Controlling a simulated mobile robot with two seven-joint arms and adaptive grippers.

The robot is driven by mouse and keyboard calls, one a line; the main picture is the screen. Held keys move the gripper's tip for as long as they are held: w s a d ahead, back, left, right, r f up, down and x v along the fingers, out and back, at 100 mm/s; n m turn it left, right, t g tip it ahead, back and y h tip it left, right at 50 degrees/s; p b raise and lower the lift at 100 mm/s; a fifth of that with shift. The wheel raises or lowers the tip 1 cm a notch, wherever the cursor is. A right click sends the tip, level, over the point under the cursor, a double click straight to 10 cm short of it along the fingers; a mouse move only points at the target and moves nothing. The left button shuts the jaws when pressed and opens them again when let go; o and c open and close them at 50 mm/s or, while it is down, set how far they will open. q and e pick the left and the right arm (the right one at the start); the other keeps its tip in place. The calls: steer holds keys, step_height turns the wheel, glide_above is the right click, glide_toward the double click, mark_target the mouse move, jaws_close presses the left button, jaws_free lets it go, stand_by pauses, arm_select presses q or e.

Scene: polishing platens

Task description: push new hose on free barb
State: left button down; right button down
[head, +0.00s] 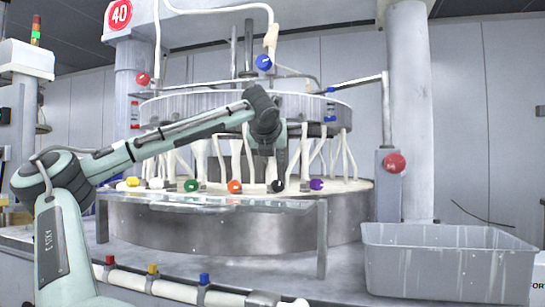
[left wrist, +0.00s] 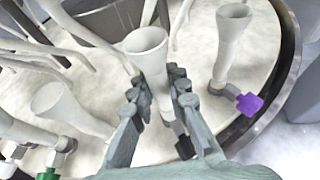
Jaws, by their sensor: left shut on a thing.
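My left gripper (left wrist: 158,92) is shut on a white hose with a flared, open top (left wrist: 147,50), seen close up in the left wrist view. The hose stands roughly upright between the fingers. A black valve handle (left wrist: 185,147) shows just below the fingers; whether the hose's lower end is seated on a barb there is hidden. In the head view my left gripper (head: 268,150) is above the black valve (head: 277,186) on the platen rim, mostly hidden behind its own wrist. My right gripper is not in view.
Neighbouring flared hoses stand close by, one beside the purple valve (left wrist: 249,103) and one at left (left wrist: 62,100). Green (head: 190,185) and orange (head: 234,186) valves line the rim. The round upper head (head: 320,103) hangs above. A grey bin (head: 450,265) stands at right.

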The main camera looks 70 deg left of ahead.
arm_select(q)
steer(key=shift+f+b, duration=0.45)
steer(key=shift+f, duration=0.3)
steer(key=c, duration=1.4)
jaws_free()
steer(key=v, duration=1.2)
steer(key=shift+f, duration=0.1)
